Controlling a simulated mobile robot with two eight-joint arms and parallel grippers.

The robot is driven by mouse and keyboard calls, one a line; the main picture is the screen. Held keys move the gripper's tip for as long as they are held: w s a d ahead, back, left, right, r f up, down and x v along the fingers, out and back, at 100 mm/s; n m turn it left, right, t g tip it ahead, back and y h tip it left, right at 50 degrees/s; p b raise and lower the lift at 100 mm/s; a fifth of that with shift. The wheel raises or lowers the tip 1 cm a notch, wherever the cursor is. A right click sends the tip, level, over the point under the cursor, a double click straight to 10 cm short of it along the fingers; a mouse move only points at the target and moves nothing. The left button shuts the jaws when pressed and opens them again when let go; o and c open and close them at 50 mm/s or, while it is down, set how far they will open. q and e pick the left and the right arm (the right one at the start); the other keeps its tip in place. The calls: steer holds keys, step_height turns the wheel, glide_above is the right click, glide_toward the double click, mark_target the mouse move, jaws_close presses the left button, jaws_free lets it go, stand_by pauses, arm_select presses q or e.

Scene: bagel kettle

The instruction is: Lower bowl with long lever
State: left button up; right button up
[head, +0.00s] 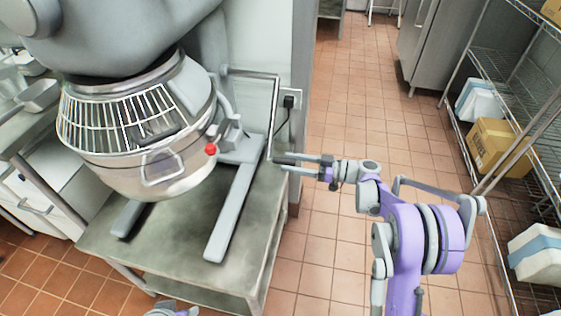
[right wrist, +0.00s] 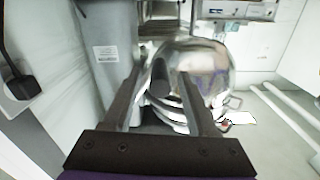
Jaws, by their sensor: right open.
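The steel mixer bowl (head: 180,180) with its wire guard (head: 115,120) hangs under the grey mixer head, above the stand's two legs. The long lever (head: 274,110) runs out from the mixer's side, then bends downward. My right gripper (head: 280,164) is open at the lever's lower end, with its fingers level and pointing left. Only a bit of my left arm shows at the bottom edge.
The mixer stands on a steel table (head: 160,240). A wall outlet with a plug (head: 289,101) is just right of the lever. A wire shelf (head: 500,60) with a cardboard box (head: 495,143) stands at right. The tiled floor between is clear.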

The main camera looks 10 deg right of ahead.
mark_target(271, 159)
steer(key=shift+x, duration=1.8)
jaws_close()
